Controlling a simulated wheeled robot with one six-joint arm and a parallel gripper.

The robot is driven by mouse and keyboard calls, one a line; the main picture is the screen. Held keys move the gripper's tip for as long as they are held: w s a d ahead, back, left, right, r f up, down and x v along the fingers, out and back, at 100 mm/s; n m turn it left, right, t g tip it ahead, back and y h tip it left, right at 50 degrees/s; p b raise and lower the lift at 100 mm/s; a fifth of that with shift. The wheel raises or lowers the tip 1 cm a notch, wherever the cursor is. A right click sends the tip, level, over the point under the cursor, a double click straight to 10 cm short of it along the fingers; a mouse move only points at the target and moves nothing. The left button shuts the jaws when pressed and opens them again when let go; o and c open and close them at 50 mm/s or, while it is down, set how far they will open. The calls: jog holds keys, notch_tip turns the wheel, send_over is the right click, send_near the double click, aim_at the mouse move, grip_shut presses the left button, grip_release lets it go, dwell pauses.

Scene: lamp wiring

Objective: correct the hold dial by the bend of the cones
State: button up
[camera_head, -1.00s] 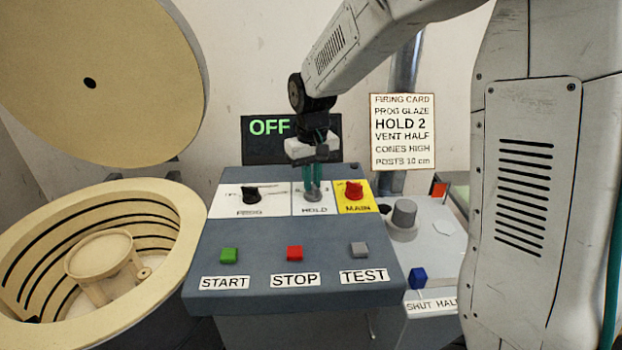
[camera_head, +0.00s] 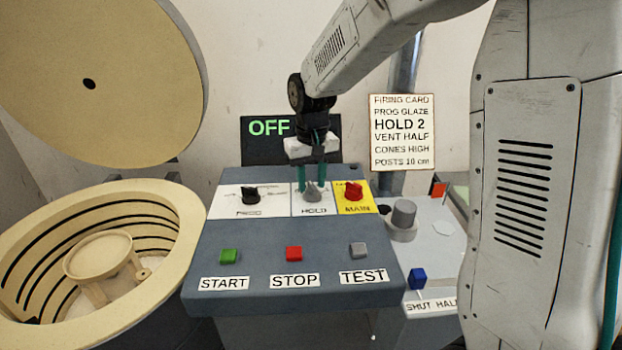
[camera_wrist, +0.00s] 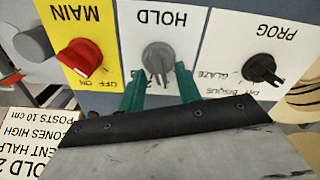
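The grey hold dial (camera_head: 314,192) sits on the white HOLD plate in the middle of the console. It also shows in the wrist view (camera_wrist: 158,56), with its scale marks partly hidden by my fingers. My gripper (camera_head: 313,182) points down at the dial. Its two green fingers (camera_wrist: 160,88) are spread apart, with a gap on each side of the dial, and hold nothing. The firing card (camera_head: 402,131) on the wall reads HOLD 2, CONES HIGH. No cones can be made out in these frames.
The black PROG dial (camera_head: 250,195) is left of the hold dial and the red MAIN switch (camera_head: 354,191) is right. START, STOP and TEST buttons sit in front. The display (camera_head: 268,127) reads OFF. The open kiln (camera_head: 170,225) is at left. A side table (camera_head: 440,250) is at right.

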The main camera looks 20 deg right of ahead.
aim_at(312, 184)
notch_tip(312, 184, up, 8)
jog(key=shift+f, duration=0.1)
dwell(0.4)
